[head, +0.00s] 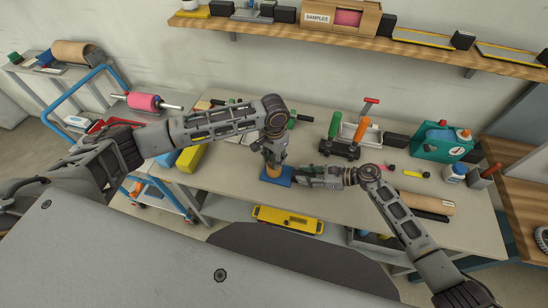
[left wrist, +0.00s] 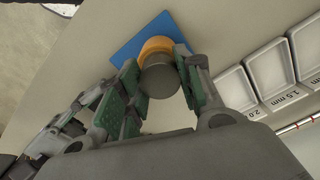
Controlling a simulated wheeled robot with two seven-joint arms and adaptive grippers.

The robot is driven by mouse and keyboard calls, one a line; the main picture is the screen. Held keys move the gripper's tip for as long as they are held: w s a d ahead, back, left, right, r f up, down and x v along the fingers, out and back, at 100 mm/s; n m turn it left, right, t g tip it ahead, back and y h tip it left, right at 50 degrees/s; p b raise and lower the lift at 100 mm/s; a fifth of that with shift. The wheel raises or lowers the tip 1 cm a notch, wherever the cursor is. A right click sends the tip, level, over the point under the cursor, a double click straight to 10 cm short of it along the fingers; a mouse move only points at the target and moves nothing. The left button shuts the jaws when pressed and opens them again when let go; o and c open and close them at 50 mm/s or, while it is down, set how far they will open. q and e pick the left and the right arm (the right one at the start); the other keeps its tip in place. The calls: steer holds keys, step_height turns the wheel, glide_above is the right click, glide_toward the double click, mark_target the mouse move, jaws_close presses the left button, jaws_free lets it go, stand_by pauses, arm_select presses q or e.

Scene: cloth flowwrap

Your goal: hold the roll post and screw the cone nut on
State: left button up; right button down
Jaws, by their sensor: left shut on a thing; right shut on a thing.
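A blue base plate (head: 269,180) lies near the front edge of the bench, and it also shows in the left wrist view (left wrist: 152,28). An orange round part (head: 272,171), which looks like the roll post, stands on it (left wrist: 157,44). A dark grey round piece (left wrist: 159,77), which looks like the cone nut, sits over the orange part. My left gripper (head: 273,157) reaches down from above, shut on the grey piece. My right gripper (head: 297,176) comes level from the right, shut at the orange part. Its grip is mostly hidden.
A yellow block (head: 190,155) lies left on the bench. Labelled trays (left wrist: 268,72) lie close to my left gripper. A blue-framed cart (head: 88,85) stands at the left.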

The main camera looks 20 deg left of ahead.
arm_select(q)
steer(key=m, duration=0.5)
steer(key=o, duration=1.2)
step_height(320, 180, up, 12)
stand_by(0.4)
arm_select(e)
steer(key=c, duration=1)
jaws_free()
